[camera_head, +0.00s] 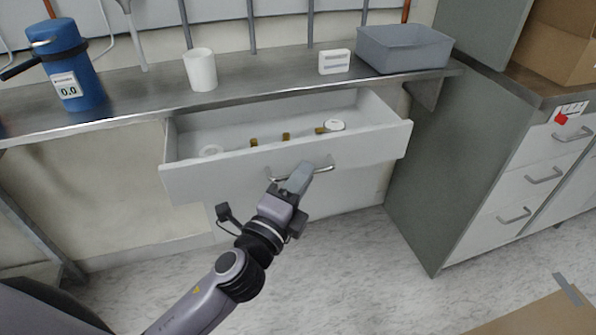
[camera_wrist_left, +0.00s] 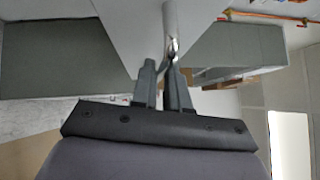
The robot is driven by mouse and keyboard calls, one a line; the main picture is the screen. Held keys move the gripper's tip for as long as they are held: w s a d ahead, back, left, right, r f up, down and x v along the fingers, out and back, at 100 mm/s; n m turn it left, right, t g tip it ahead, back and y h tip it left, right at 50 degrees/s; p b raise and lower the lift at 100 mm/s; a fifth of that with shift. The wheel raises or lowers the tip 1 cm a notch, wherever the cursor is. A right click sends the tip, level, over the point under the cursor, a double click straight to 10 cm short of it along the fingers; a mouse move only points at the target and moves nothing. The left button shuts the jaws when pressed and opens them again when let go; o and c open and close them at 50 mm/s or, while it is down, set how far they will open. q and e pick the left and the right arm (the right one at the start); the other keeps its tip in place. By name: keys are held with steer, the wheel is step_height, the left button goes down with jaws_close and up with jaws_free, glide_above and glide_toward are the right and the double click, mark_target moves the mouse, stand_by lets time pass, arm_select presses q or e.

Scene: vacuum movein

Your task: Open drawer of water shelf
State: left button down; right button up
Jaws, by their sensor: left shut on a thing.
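The white drawer (camera_head: 290,152) under the metal water shelf (camera_head: 250,75) is pulled out, and its inside shows. It holds a round white-topped item (camera_head: 334,125), a white ring-like item (camera_head: 211,150) and several small brass-coloured fittings (camera_head: 286,136). My left gripper (camera_head: 304,172) is at the metal drawer handle (camera_head: 324,168), shut on it. In the left wrist view the two fingers (camera_wrist_left: 164,72) close around the handle bar (camera_wrist_left: 172,30). My right gripper is not in view.
On the shelf stand a blue cylinder (camera_head: 70,65), a white cup (camera_head: 200,70), a small white box (camera_head: 334,62) and a grey bin (camera_head: 403,48). A grey cabinet (camera_head: 450,150) stands close to the right. The floor in front is mostly clear, with cardboard (camera_head: 540,316) at lower right.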

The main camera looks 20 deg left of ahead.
arm_select(q)
steer(key=shift+s, duration=0.15)
steer(key=c, duration=1.2)
jaws_free()
steer(key=shift+s, duration=0.1)
steer(key=b+v, duration=0.1)
steer(key=v, duration=0.6)
